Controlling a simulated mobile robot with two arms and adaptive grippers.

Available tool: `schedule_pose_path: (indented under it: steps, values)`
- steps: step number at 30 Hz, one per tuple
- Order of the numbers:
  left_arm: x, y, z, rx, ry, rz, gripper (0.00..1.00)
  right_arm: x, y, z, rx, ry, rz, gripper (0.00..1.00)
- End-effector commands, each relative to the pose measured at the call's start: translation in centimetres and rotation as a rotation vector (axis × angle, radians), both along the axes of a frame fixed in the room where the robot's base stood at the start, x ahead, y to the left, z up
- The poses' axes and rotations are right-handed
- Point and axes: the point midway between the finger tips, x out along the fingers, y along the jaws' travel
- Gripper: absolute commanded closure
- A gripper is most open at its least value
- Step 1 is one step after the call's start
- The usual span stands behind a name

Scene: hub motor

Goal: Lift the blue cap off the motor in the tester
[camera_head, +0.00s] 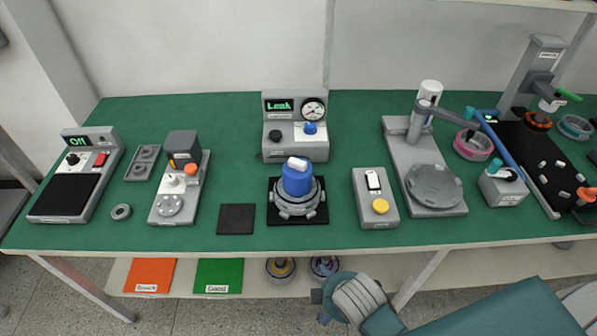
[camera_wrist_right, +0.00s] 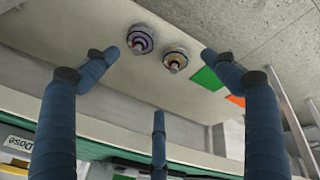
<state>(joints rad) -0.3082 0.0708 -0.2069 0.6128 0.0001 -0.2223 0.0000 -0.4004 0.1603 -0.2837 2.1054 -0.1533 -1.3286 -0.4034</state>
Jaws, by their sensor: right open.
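The blue cap (camera_head: 297,181) with a white top handle sits on the grey hub motor (camera_head: 296,209) in the middle of the table. The motor rests on a black base in front of the tester unit (camera_head: 296,148), which has a gauge and a screen reading "Leak". My right gripper (camera_wrist_right: 158,82) is open and empty in the right wrist view, its blue fingers spread below the table edge. In the head view only part of my right arm shows at the bottom, well apart from the cap. My left gripper is out of view.
A grey box with a yellow button (camera_head: 377,200) stands right of the motor; a press-like stand (camera_head: 436,188) is beyond it. A dark pad (camera_head: 236,218) lies left. The lower shelf holds two motors (camera_head: 281,268) and orange (camera_head: 150,275) and green (camera_head: 218,275) mats.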

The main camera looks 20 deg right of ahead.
Motion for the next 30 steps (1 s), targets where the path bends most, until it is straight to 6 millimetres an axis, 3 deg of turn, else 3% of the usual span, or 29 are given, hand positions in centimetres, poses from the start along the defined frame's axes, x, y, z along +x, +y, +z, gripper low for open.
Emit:
schedule_pose_path:
  steps: [3, 11, 16, 21, 25, 30]
  values:
    - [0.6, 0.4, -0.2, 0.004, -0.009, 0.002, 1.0, 1.8, 0.4, 4.6, -0.108, -0.061, 0.175, 0.15]
    - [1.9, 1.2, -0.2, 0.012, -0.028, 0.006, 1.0, 7.2, 1.6, 10.9, -0.54, -0.163, 0.716, 0.15]
    - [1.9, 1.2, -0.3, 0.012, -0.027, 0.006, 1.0, 11.1, 2.8, 16.7, -1.008, -0.188, 1.131, 0.15]
    - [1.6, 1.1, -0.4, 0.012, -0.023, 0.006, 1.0, 13.2, 3.7, 21.5, -1.422, -0.129, 1.401, 0.15]
    - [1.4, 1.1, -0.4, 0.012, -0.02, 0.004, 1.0, 13.8, 4.0, 23.4, -1.589, -0.081, 1.489, 0.15]
    - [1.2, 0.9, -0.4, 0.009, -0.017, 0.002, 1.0, 15.6, 3.6, 23.3, -1.647, -0.057, 1.516, 0.15]
